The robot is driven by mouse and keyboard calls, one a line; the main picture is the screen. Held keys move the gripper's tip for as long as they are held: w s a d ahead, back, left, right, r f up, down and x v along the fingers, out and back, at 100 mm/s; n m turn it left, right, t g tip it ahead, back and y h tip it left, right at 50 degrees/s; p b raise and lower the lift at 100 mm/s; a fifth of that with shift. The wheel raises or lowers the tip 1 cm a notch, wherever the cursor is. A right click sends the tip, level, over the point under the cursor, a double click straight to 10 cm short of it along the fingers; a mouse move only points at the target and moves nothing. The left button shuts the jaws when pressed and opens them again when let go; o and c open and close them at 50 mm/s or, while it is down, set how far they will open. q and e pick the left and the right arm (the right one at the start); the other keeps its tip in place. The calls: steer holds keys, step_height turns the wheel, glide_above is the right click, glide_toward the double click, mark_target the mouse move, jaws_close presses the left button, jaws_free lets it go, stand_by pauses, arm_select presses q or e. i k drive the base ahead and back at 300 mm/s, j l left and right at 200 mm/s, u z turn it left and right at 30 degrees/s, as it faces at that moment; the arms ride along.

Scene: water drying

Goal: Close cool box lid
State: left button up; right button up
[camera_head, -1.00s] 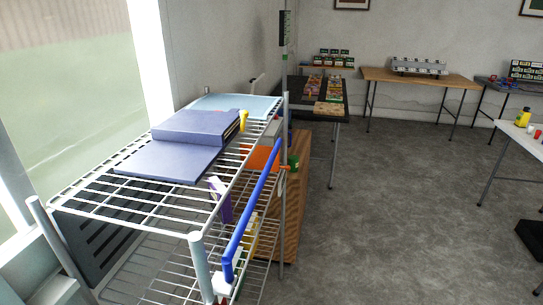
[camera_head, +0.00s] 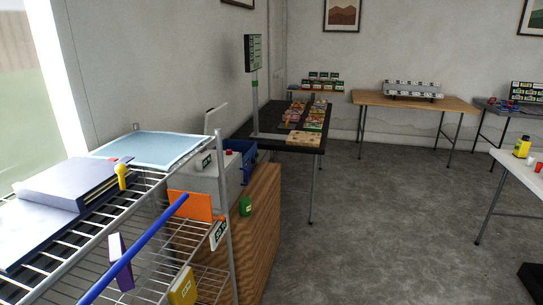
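No cool box can be told for certain. A pale grey box (camera_head: 208,183) stands behind the wire rack, on or beside a wooden cabinet (camera_head: 262,215); the rack hides part of it. A blue open bin (camera_head: 246,160) is next to it. A white upright panel (camera_head: 217,119) shows behind them; I cannot tell whether it is a lid. Neither of my grippers is in view.
A wire rack (camera_head: 135,222) with a blue bar (camera_head: 150,237) fills the lower left. A dark table (camera_head: 290,138) with packets stands beyond the cabinet. A white table (camera_head: 515,185) is at the right. The grey floor (camera_head: 390,220) between is clear.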

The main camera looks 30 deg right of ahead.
mark_target(216, 118)
steer(key=i+l+z, duration=0.4)
steer(key=i+l, duration=0.85)
steer(key=i+l+u, duration=0.15)
steer(key=l, duration=0.2)
steer(key=i+l+u, duration=0.1)
steer(key=i+l, duration=0.15)
steer(key=l, duration=0.15)
steer(key=i+l+u, duration=0.15)
steer(key=l, duration=0.25)
steer(key=i+l, duration=0.2)
steer(key=l, duration=0.15)
steer(key=z, duration=0.05)
